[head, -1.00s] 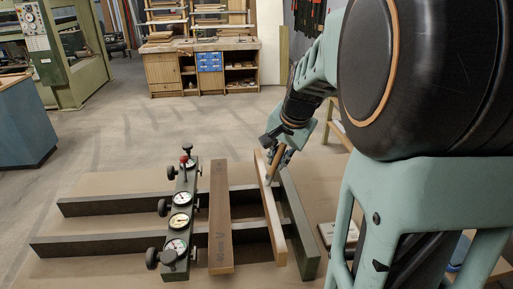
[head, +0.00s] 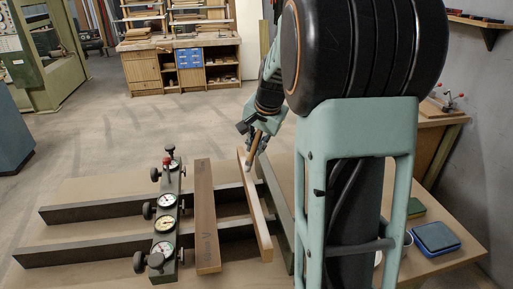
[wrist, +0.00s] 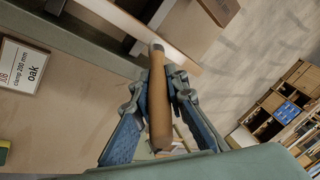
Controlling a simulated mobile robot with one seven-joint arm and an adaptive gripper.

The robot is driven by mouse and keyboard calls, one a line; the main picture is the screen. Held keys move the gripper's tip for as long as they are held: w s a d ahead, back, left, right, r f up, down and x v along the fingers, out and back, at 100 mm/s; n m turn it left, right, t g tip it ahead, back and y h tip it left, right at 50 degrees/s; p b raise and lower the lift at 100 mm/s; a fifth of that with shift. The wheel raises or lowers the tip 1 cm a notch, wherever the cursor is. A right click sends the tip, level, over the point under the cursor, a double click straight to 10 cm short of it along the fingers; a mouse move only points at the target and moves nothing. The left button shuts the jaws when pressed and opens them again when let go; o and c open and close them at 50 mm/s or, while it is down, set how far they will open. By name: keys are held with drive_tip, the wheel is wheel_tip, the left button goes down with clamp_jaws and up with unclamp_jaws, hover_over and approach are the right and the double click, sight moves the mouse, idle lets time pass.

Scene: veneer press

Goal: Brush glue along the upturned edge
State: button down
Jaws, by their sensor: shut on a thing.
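My gripper (head: 254,132) is shut on a brush with a brown wooden handle (wrist: 158,105). In the head view the brush slants down, with its pale tip (head: 248,167) at the far part of a narrow wooden strip (head: 257,214). The strip stands on edge across two dark bars, its light edge up. A wider brown board (head: 206,220) lies to the left of the strip.
A green beam with dials and knobs (head: 164,222) lies left of the board. A green jaw (head: 283,225) stands close to the strip's right. A label reading "clamp 200 mm oak" (wrist: 22,66) lies on the table. A blue tray (head: 436,238) sits at the right.

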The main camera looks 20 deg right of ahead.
sight(260, 138)
drive_tip(key=shift+w+d+p, duration=1.15)
drive_tip(key=shift+w+p, duration=1.55)
drive_tip(key=shift+w, duration=3.1)
drive_tip(key=shift+s+a+f+b, duration=0.1)
drive_tip(key=shift+s+a+b, duration=0.3)
drive_tip(key=shift+s+b, duration=1.2)
drive_tip(key=shift+s+a+b, duration=0.45)
drive_tip(key=shift+s+b, duration=0.2)
drive_tip(key=shift+s, duration=1.9)
drive_tip(key=shift+s+a+f+b, duration=0.1)
drive_tip(key=shift+s+a+b, duration=0.3)
drive_tip(key=shift+s+b, duration=1.2)
drive_tip(key=s, duration=0.4)
drive_tip(key=s+a, duration=0.1)
drive_tip(key=s, duration=0.1)
drive_tip(key=shift+r, duration=0.2)
drive_tip(key=shift+r+p, duration=2.15)
drive_tip(key=shift+r, duration=0.9)
drive_tip(key=shift+w, duration=0.1)
